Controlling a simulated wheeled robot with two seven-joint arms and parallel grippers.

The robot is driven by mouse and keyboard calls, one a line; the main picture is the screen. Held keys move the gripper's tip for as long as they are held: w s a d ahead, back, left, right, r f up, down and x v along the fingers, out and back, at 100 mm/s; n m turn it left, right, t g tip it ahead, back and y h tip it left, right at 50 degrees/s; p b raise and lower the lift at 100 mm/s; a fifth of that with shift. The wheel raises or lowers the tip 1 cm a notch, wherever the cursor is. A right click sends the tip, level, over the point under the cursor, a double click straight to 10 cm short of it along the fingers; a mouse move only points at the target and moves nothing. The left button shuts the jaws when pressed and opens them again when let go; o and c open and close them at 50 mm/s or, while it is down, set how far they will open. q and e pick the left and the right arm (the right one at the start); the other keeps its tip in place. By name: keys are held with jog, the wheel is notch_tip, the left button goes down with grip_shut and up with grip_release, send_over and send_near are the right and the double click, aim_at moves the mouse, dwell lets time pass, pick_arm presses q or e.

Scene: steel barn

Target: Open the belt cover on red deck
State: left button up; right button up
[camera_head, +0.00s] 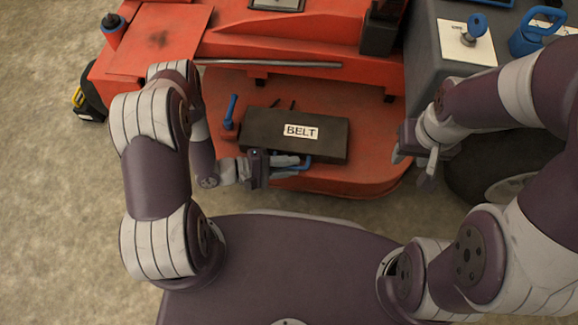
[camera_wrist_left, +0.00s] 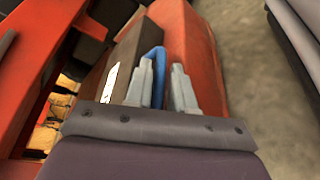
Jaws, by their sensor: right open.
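The belt cover (camera_head: 330,139) is a dark box-like lid with a white BELT label, lying on the red deck (camera_head: 375,165). It looks closed. Its blue handle (camera_head: 306,164) is on the near edge and also shows in the left wrist view (camera_wrist_left: 158,70). My left gripper (camera_head: 290,165) is at this handle. In the left wrist view its two fingers (camera_wrist_left: 165,85) stand apart with the handle between them, nearer the left finger. Contact is unclear. My right gripper (camera_head: 425,160) is open and empty, right of the deck and apart from the cover.
A blue lever (camera_head: 231,110) stands left of the cover. A grey bar (camera_head: 270,64) runs behind it. A dark wheel (camera_head: 480,165) is at the right. A white plate (camera_head: 468,43) with a blue knob (camera_head: 477,24) sits on a grey housing. Bare floor is at the left.

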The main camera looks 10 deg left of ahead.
pick_arm(q)
jog(key=shift+d, duration=0.1)
grip_shut()
notch_tip(320, 180, up, 10)
jog(key=w+n+g+p, duration=0.1)
jog(key=w+n+p, duration=0.1)
jog(key=p, duration=0.9)
jog(key=shift+w+y, duration=0.25)
jog(key=shift+y, duration=0.05)
jog(key=shift+f, duration=0.1)
grip_release()
